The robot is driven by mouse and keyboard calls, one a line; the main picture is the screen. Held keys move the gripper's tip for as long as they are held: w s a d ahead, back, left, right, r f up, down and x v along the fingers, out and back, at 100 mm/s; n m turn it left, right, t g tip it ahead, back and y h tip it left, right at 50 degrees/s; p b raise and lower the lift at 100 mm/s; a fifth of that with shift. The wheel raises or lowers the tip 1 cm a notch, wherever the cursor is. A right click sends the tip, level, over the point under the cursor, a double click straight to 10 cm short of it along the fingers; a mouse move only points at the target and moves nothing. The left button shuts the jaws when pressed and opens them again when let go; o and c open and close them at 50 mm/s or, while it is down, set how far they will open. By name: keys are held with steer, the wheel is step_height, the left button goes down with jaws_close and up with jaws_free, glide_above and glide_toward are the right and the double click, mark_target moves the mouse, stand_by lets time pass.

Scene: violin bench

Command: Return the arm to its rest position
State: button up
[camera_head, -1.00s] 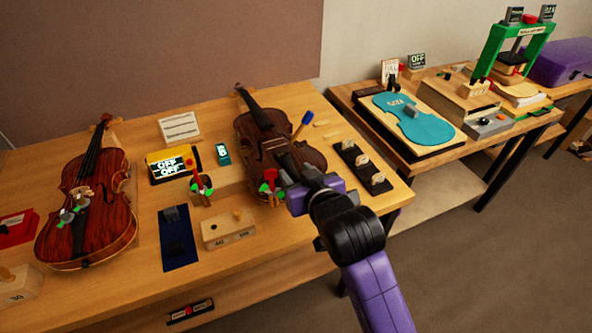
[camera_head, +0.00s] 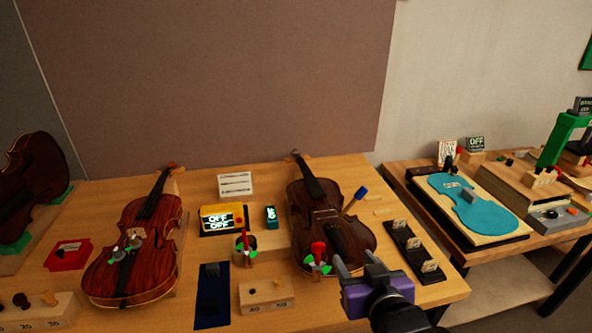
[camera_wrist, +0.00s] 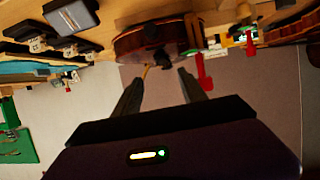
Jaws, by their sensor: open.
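My gripper (camera_head: 356,268) is at the lower right of the second violin in the head view, with its purple wrist and black arm running off the bottom edge. Its two grey fingers stand apart in the wrist view (camera_wrist: 160,84), and nothing shows between them. The second violin (camera_head: 325,215) lies on the bench just beyond the fingers. Its dark edge also shows past the fingertips in the wrist view (camera_wrist: 150,42). I cannot tell whether the fingers touch it.
The wooden bench (camera_head: 415,292) holds another violin (camera_head: 135,255), a peg block (camera_head: 266,293), a dark blue mat (camera_head: 212,300) and a black rack (camera_head: 412,248). A second table with a blue violin-shaped plate (camera_head: 470,205) stands at the right.

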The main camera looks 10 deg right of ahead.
step_height(320, 180, up, 5)
steer(key=s+a+t, duration=0.1)
steer(key=s+t, duration=0.2)
steer(key=t, duration=0.1)
steer(key=s+f+g, duration=0.1)
steer(key=s+f, duration=0.2)
steer(key=s, duration=0.8)
steer(key=s+f+g, duration=0.1)
steer(key=s+f, duration=0.2)
steer(key=s, duration=0.8)
steer(key=s+d+f, duration=0.1)
steer(key=s+f, duration=0.2)
steer(key=s, duration=0.8)
steer(key=shift+s+f+g+y, duration=0.15)
steer(key=shift+f+g+y, duration=0.25)
